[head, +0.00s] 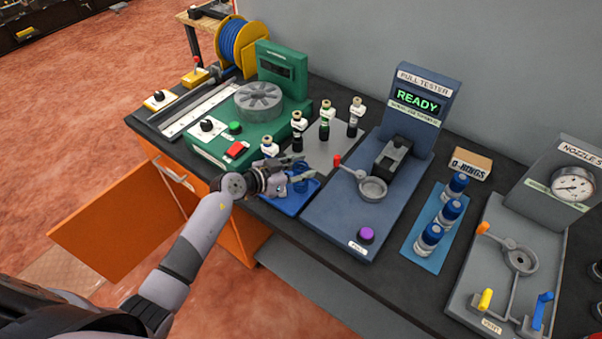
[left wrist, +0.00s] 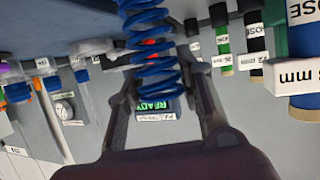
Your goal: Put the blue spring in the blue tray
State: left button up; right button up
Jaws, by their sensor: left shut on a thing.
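The blue spring (left wrist: 150,45) is a coil standing between the fingers of my left gripper (left wrist: 163,82) in the left wrist view, where the picture appears upside down. My left gripper (head: 300,181) is shut on the spring. In the head view it is at the bench's front edge, over the blue tray (head: 287,207). The gripper covers part of the tray. The gap between spring and tray is too small to judge. My right gripper is in neither view.
The pull tester (head: 326,217) stands just right of the tray. The green machine (head: 203,151) stands to the left. Several small bottles (head: 324,122) stand behind the gripper. A blue mat (head: 424,258) holds blue-capped bottles. An orange cabinet door (head: 110,225) hangs open below the bench.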

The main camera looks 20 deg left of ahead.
pick_arm(q)
jog(key=shift+f, duration=0.85)
jog(key=o, duration=1.2)
jog(key=shift+f, duration=0.15)
jog(key=shift+s+a+r, duration=0.1)
jog(key=shift+s+r, duration=0.05)
jog(key=shift+r, duration=0.1)
jog(key=v, duration=1.1)
jog(key=shift+s+a, duration=0.2)
jog(key=shift+s, duration=0.05)
